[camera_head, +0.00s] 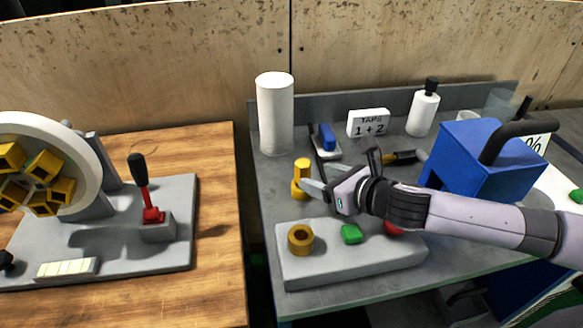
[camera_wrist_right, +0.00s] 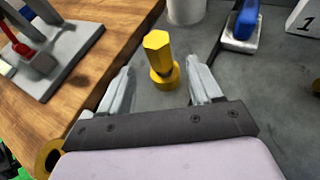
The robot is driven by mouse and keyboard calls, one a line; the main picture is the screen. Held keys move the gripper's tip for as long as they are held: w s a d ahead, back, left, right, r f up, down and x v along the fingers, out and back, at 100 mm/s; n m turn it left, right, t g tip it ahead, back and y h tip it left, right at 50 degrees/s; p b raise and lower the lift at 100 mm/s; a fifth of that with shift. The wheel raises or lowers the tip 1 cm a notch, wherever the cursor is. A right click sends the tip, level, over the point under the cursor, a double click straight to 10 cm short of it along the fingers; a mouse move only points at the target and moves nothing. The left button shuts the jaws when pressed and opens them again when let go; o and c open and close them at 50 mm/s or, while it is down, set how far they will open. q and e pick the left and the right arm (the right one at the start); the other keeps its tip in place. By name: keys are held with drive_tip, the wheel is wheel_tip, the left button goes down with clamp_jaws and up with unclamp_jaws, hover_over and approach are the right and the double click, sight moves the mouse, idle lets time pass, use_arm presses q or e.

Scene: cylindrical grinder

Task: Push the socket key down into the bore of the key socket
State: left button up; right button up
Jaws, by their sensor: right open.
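The yellow socket key (camera_head: 302,172) stands upright on the grey bench top, behind the control block. In the right wrist view the socket key (camera_wrist_right: 157,48) shows a hexagonal upper part and a wider round collar. The key socket (camera_head: 300,239) is a brass-coloured ring with a dark bore, on the left of the block; part of it shows in the right wrist view (camera_wrist_right: 48,157). My right gripper (camera_head: 313,188) is open beside the key. In the right wrist view my right gripper (camera_wrist_right: 163,76) has one finger on each side of the key, apart from it. My left gripper is not in view.
The grey control block (camera_head: 350,270) carries a green button (camera_head: 351,234) and a red button (camera_head: 394,229), partly behind my arm. A white cylinder (camera_head: 275,115) stands behind the key. A blue-handled brush (camera_head: 327,138) and a blue box (camera_head: 470,165) are nearby.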

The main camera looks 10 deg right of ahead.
sight(308, 176)
drive_tip(key=shift+f+x, duration=0.15)
drive_tip(key=shift+x, duration=1.6)
drive_tip(key=shift+f+x, duration=0.15)
drive_tip(key=shift+x, duration=1.65)
drive_tip(key=shift+s+d, duration=0.1)
drive_tip(key=c, duration=1.1)
